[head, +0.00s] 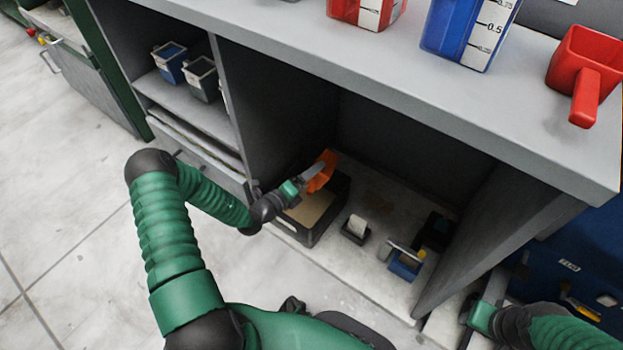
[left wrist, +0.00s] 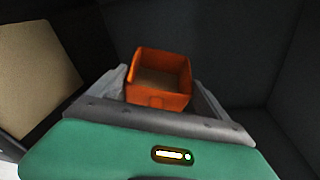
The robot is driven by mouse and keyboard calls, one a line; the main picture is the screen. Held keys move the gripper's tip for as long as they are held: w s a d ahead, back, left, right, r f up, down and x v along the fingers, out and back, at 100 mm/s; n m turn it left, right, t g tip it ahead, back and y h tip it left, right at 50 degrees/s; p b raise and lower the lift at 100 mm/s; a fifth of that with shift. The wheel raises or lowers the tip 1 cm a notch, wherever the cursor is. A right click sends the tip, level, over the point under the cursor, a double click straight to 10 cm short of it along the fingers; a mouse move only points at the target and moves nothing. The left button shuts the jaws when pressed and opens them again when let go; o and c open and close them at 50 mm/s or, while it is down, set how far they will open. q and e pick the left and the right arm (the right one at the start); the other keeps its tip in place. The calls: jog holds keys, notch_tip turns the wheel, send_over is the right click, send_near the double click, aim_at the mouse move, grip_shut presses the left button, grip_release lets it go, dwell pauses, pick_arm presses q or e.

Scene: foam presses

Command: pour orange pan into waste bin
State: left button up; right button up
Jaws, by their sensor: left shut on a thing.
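The orange pan (head: 324,169) is in my left gripper (head: 306,180), inside the open cabinet bay under the counter. In the left wrist view the pan (left wrist: 158,98) sits between the two fingers, with brownish stuff or shadow in its hollow; I cannot tell which. A black open-topped bin (head: 331,211) with a tan inside stands on the bay floor just below the pan, which looks tilted. In the left wrist view the tan area (left wrist: 36,80) is at the left. My right gripper (head: 480,308) is at the lower right, partly seen and away from the bin.
A small black container (head: 356,229) and a blue box (head: 404,265) stand right of the bin on the bay floor. The counter (head: 290,32) overhangs the bay and carries a blue measuring jug (head: 450,38) and a red scoop (head: 586,72). A grey divider (head: 262,110) stands left of the bay.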

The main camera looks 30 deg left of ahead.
pick_arm(q)
jog(key=shift+a+f+n, duration=0.2)
jog(key=shift+a+n, duration=0.1)
jog(key=shift+n, duration=0.1)
jog(key=shift+s+a+f+n+t+b, duration=0.15)
jog(key=shift+a+f+n+t+b, duration=0.2)
jog(key=shift+n, duration=0.55)
jog(key=n+b, duration=0.1)
jog(key=a+f+n+t, duration=0.1)
jog(key=n, duration=0.1)
jog(key=a+n+t+h+b, duration=0.1)
jog(key=n, duration=0.1)
jog(key=shift+s+f+b, duration=0.15)
jog(key=shift+f+b, duration=0.1)
jog(key=shift+b, duration=0.05)
